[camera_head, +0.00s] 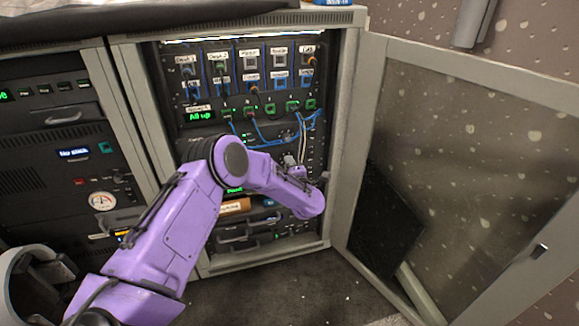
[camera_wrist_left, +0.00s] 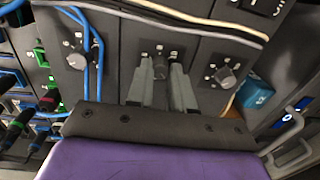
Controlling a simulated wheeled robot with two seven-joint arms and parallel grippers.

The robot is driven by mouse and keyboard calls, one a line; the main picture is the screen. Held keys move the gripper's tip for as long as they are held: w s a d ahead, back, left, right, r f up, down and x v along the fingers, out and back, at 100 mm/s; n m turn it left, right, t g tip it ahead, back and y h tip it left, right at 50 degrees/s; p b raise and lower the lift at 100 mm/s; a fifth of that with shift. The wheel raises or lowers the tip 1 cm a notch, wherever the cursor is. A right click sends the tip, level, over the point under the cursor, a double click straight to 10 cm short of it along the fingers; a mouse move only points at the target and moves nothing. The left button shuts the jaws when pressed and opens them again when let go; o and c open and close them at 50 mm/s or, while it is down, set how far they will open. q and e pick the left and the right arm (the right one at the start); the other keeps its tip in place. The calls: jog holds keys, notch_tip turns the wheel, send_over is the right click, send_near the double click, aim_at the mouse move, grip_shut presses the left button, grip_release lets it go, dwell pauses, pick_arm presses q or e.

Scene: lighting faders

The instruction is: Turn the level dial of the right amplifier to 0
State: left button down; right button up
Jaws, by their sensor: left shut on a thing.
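In the left wrist view a dark dial (camera_wrist_left: 160,66) on a grey panel sits between the fingers of my left gripper (camera_wrist_left: 161,84). The fingers are shut on this dial from both sides and cover part of its scale. One more grey dial (camera_wrist_left: 75,58) is to its left and another (camera_wrist_left: 228,76) to its right, each with a ring of small white marks. I cannot tell which amplifier each belongs to. In the head view my purple left arm reaches into the open rack (camera_head: 334,120) and hides these dials. My right gripper is not in view.
Blue and pale cables (camera_wrist_left: 91,45) hang over the panel near the dials. The patch panel (camera_head: 250,64) with cables is higher in the rack. The mesh door (camera_head: 455,130) stands open on the right. Another equipment rack (camera_head: 50,150) is on the left.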

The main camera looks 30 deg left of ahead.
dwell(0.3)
pick_arm(q)
jog(key=c, duration=1)
grip_release()
jog(key=p+v, duration=0.2)
jog(key=v, duration=0.8)
jog(key=shift+s+d, duration=0.2)
